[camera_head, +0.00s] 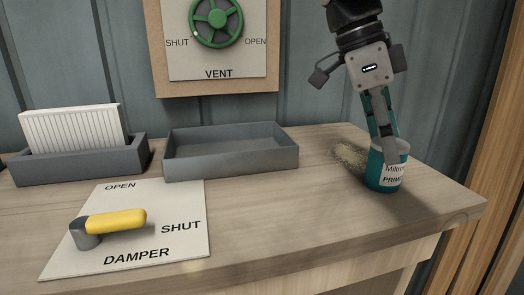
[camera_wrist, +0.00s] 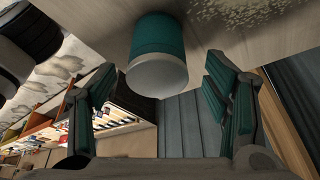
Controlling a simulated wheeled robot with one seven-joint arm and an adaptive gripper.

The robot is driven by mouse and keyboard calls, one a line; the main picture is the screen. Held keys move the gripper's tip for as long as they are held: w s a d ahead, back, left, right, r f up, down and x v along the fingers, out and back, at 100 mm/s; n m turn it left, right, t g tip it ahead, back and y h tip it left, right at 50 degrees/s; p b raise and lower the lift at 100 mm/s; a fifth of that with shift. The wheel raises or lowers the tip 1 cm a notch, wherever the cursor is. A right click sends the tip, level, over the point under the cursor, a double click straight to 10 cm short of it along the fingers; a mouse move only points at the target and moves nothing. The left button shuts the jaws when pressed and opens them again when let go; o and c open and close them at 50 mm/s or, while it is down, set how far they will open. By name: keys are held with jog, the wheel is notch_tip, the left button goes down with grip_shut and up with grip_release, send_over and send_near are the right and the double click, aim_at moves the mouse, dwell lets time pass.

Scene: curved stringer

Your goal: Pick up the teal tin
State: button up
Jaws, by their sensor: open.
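A speckled patch (camera_head: 350,157) lies left of the tin. A grey open tray (camera_head: 232,170) stands mid-counter, and a grey holder (camera_head: 80,166) with a white ribbed panel (camera_head: 75,128) at left. A yellow damper handle (camera_head: 116,221) is in front. A green vent wheel (camera_head: 216,18) is on the wall.

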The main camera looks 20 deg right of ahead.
aim_at(399, 187)
jog(key=x, duration=0.3)
jog(key=p+x, duration=0.1)
jog(key=shift+s+f, duration=0.1)
jog(key=shift+s, duration=0.2)
jog(key=shift+d+f, duration=0.2)
jog(key=shift+f, duration=0.2)
jog(key=c, duration=1.4)
jog(key=shift+o, duration=0.2)
jog(key=shift+r, duration=0.1)
